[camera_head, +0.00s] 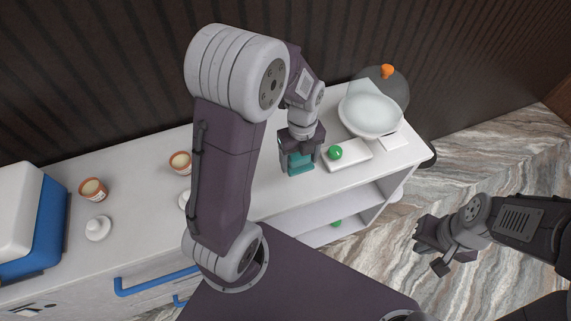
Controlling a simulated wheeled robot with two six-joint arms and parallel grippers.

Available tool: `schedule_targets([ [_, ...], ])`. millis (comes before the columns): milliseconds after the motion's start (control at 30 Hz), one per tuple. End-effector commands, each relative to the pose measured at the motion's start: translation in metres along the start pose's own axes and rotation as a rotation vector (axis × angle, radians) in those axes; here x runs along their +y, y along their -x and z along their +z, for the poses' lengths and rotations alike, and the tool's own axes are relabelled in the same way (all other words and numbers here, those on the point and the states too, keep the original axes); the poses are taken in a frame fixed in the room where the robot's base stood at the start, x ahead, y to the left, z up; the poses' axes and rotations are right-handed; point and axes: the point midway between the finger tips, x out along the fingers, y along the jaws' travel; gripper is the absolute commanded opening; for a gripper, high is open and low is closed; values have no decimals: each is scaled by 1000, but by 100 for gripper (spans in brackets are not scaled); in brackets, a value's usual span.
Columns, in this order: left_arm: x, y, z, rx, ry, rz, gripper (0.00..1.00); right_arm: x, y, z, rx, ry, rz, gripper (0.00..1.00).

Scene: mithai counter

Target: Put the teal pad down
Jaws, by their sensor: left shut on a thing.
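The teal pad (299,164) is a small teal block between the fingers of my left gripper (299,157). My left gripper is shut on it and points down over the white counter (262,193), near its front edge. I cannot tell whether the pad touches the counter top. My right gripper (437,257) is off to the right, over the marbled floor and away from the counter. Its fingers look apart, with nothing between them.
A white box (352,158) with a green ball (335,153) sits just right of the pad. Behind it stands a white bowl (371,115) by a clear dome with an orange knob (387,71). Cups (92,189) and a blue-and-white container (45,232) stand left.

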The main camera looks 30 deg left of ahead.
Motion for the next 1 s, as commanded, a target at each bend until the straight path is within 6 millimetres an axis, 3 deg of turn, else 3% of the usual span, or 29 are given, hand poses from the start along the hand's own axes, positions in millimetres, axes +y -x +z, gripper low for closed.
schedule_targets([
  [100,12,-14,21,1,5,1,34,0,0,0,0,0,0,0],
  [200,17,-20,29,0,2,0,34,0,0,0,0,0,0,0],
  [367,18,-26,31,0,-2,0,34,0,-1,0,0,0,0,0],
  [500,18,-52,30,3,-2,2,34,0,-3,0,0,0,0,0],
  [600,18,-61,30,1,-2,0,34,0,-4,0,0,0,0,0],
  [967,17,-66,30,-1,-1,-1,34,0,-6,1,0,0,0,0],
  [1000,17,-65,30,-1,-1,-1,80,0,-5,1,0,0,0,0],
])
